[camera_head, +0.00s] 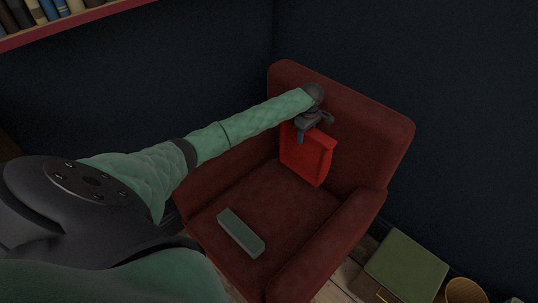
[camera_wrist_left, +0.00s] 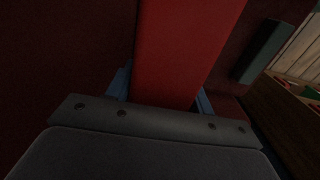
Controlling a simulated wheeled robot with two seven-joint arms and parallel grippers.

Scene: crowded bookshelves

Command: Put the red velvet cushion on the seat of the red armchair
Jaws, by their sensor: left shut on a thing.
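The bright red velvet cushion (camera_head: 306,157) hangs upright over the back part of the seat, close to the backrest. My left gripper (camera_head: 312,130) is shut on its top edge. The left wrist view shows the cushion (camera_wrist_left: 188,50) between the two fingers of the gripper (camera_wrist_left: 160,100). The dark red armchair (camera_head: 345,115) stands in the corner, with its seat (camera_head: 280,205) below the cushion. I cannot tell whether the cushion's lower edge touches the seat. My right gripper is not in view.
A grey-green block (camera_head: 241,233) lies on the front of the seat; it also shows in the left wrist view (camera_wrist_left: 265,50). A green box (camera_head: 405,262) and a wicker basket (camera_head: 465,290) stand on the floor right of the chair. A bookshelf (camera_head: 60,30) is at upper left.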

